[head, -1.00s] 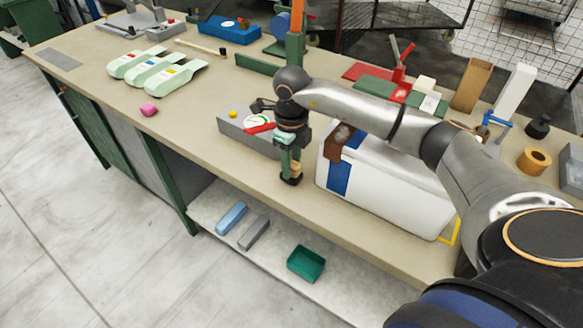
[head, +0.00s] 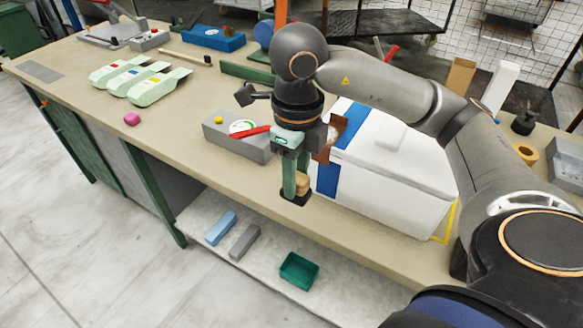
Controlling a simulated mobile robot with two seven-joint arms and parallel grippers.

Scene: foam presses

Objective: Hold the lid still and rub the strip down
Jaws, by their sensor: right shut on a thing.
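The white box (head: 385,203) stands at the right of the bench, with its pale lid (head: 405,160) on top. A blue strip (head: 357,127) runs across the lid's left end, and blue shows down the front face (head: 328,178). A brown piece (head: 337,126) sits by the strip, partly hidden by my wrist. My right gripper (head: 297,194) points down just left of the box front. It is shut on a small tan block (head: 303,183). Whether the block touches the box, I cannot tell. My left gripper is out of view.
A grey device (head: 232,138) with a red handle lies left of my right gripper. Pale green pieces (head: 158,87) and a pink lump (head: 132,118) lie further left. A green tray (head: 299,270) is on the lower shelf.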

